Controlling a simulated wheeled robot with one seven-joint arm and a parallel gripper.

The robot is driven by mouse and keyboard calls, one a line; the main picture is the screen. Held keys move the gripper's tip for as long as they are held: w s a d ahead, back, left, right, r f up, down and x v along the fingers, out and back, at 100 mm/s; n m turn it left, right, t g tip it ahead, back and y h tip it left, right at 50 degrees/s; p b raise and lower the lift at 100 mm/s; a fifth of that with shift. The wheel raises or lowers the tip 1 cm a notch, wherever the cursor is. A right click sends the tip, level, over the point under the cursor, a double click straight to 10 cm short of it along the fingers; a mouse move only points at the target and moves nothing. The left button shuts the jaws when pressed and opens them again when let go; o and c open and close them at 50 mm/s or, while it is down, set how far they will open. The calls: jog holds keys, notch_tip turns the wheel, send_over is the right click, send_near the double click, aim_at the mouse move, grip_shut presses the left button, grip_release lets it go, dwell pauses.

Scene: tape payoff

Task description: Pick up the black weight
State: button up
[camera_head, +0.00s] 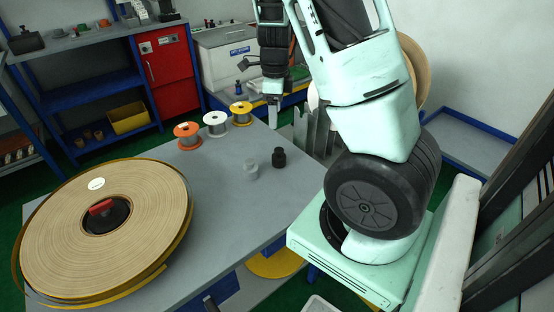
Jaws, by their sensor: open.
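The black weight (279,158) is a small dark cylinder with a narrower knob on top. It stands upright on the grey table (225,195) near its right side. A similar pale grey weight (251,170) stands just to its left, a small gap apart. My gripper (273,112) hangs above and beyond the black weight, pointing down, with nothing seen between its fingers. Its fingers are small in view and partly overlap each other.
A large tape roll (105,215) fills the table's left side. Orange (187,135), white (215,123) and yellow (241,113) spools stand along the back edge. Upright grey plates (318,132) rise right of the black weight. The table's middle is clear.

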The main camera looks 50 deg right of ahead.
aim_at(279, 149)
jog(key=shift+m, duration=0.3)
jog(key=f, duration=0.4)
jog(key=d+f+b, duration=0.1)
jog(key=f, duration=0.2)
jog(key=f+b, duration=0.1)
jog(key=f, duration=0.3)
jog(key=shift+s+d+f, duration=0.2)
jog(key=shift+d+f, duration=0.1)
jog(key=shift+w+d+f+b, duration=0.1)
jog(key=shift+f+b, duration=0.2)
jog(key=shift+f, duration=1.15)
jog(key=shift+w+d+f+b, duration=0.1)
jog(key=shift+f+b, duration=0.15)
jog(key=shift+f, duration=1.2)
jog(key=c, duration=1.4)
